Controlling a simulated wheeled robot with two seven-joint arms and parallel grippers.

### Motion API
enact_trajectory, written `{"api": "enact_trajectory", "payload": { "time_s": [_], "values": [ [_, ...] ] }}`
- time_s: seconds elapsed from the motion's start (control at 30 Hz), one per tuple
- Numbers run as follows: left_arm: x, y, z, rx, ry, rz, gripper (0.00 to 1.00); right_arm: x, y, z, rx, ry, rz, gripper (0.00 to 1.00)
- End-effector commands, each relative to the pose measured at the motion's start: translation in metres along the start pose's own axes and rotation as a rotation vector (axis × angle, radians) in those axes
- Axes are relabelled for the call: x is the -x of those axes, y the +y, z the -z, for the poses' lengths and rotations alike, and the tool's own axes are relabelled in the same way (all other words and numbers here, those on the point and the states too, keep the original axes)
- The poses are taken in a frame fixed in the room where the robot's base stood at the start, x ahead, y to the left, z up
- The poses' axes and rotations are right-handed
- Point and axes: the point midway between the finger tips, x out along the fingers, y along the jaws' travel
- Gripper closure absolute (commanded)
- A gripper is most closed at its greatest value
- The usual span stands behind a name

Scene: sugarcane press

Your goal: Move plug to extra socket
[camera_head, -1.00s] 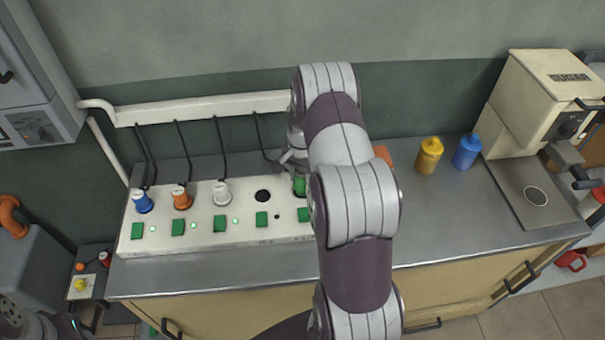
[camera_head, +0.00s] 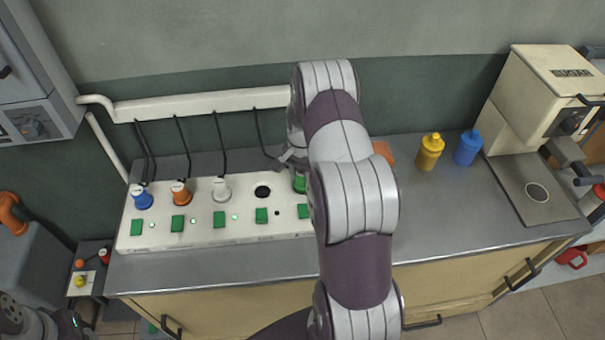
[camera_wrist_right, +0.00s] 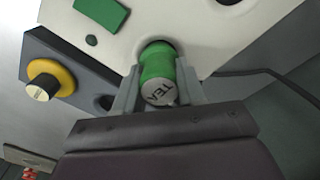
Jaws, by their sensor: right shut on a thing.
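A green plug marked TEA (camera_wrist_right: 157,68) sits between the fingers of my right gripper (camera_wrist_right: 158,75), which is shut on it. Its far end is at a dark round opening in the white socket panel (camera_wrist_right: 205,35); I cannot tell how deep it sits. In the head view the plug (camera_head: 299,184) shows beside my arm, which hides the panel's right end. A dark box with a yellow-ringed knob (camera_wrist_right: 46,83) adjoins the panel in the wrist view, with a dark round hole (camera_wrist_right: 105,102) in its face.
Blue (camera_head: 141,198), orange (camera_head: 180,194) and white (camera_head: 221,191) plugs stand in the panel, with an empty socket (camera_head: 262,191) beside the white one. Green switches line its front. Cables hang behind. Yellow (camera_head: 429,153) and blue (camera_head: 468,149) bottles stand on the clear counter at right.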

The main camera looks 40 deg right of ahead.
Motion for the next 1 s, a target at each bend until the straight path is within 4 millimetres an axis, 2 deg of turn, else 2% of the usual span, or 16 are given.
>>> {"api": "enact_trajectory", "payload": {
  "time_s": [0.63,1.0],
  "values": [
    [0.0018,0.0000,0.0002,0.000,0.000,0.000,0.57,-0.0002,-0.0002,0.0003,0.000,0.000,0.000,0.93],
    [-0.0027,0.0000,-0.0004,0.000,0.000,0.000,0.57,-0.0070,-0.0002,0.0003,0.000,0.000,0.000,0.93]
  ]
}}
